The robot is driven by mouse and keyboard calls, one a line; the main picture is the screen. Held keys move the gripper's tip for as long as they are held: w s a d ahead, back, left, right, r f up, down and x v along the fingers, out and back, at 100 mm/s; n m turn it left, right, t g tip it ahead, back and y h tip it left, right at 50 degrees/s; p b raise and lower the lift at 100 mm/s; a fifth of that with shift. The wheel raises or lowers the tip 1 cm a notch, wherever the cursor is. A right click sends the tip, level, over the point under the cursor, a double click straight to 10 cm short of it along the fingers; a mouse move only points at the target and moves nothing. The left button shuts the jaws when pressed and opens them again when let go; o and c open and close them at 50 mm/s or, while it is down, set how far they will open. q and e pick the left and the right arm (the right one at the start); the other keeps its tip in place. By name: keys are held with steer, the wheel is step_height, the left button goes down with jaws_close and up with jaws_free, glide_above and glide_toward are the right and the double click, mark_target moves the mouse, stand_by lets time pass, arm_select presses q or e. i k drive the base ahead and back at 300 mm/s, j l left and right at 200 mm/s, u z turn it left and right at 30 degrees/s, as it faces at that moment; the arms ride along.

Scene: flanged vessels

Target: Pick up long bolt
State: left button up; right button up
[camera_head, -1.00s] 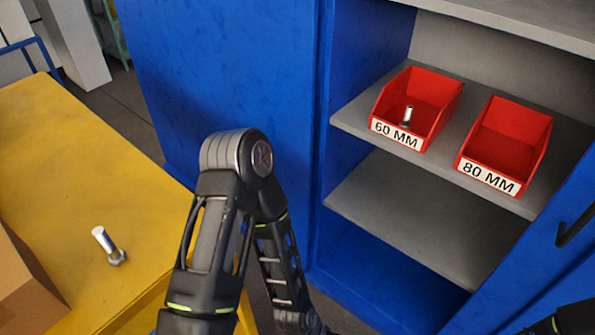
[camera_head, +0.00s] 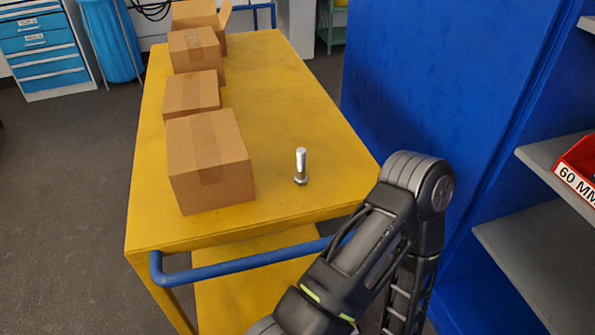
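A silver bolt (camera_head: 301,164) stands upright, head down, on the yellow table top (camera_head: 275,90) of a cart, to the right of the nearest cardboard box. Nothing touches it. One of my arms, with dark links and a grey joint, shows at the lower right, to the right of the bolt and nearer to me. Its gripper is out of view, and my other gripper is not in view either.
Several cardboard boxes (camera_head: 208,165) line the left side of the table. A blue handle bar (camera_head: 240,263) runs along the near edge. A blue cabinet (camera_head: 440,95) stands at the right, with a red bin (camera_head: 577,165) labelled 60 MM on its shelf. The table around the bolt is clear.

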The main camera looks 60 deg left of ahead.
mark_target(300, 178)
steer(key=u, duration=2.1)
steer(key=k+z, duration=0.15)
steer(key=z, duration=0.35)
